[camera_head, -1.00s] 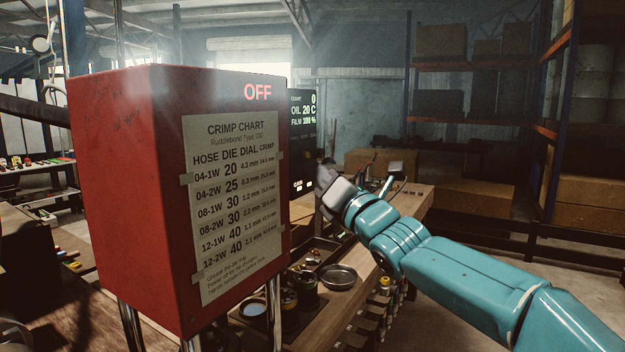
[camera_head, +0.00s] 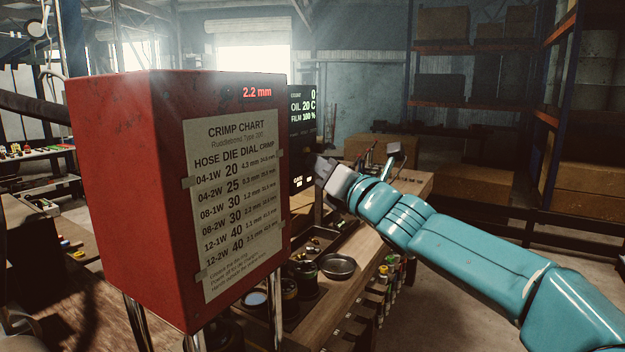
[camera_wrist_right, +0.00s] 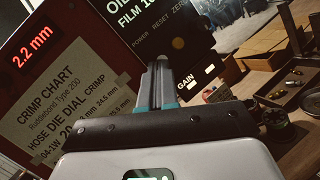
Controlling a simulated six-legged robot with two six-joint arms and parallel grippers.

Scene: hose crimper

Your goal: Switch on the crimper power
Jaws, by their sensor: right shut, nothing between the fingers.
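The red crimper (camera_head: 115,200) stands at the left, with a crimp chart (camera_head: 240,200) on its face. Its display (camera_head: 257,93) reads 2.2 mm in red, also in the right wrist view (camera_wrist_right: 33,47). A black control panel (camera_head: 302,135) beside it shows lit COUNT, OIL and FILM lines. In the right wrist view the panel (camera_wrist_right: 193,30) carries POWER, RESET, ZERO and GAIN labels. My right gripper (camera_head: 322,166) is shut and empty in front of this panel, its tips (camera_wrist_right: 161,66) just below the POWER label. I cannot see a power switch clearly or tell contact. My left gripper is not in view.
A wooden bench (camera_head: 365,270) runs behind the crimper, with a round metal dish (camera_head: 338,266) and dark round dies (camera_head: 304,277) on it. Shelving with boxes (camera_head: 440,42) stands at the back right. The floor at the right is open.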

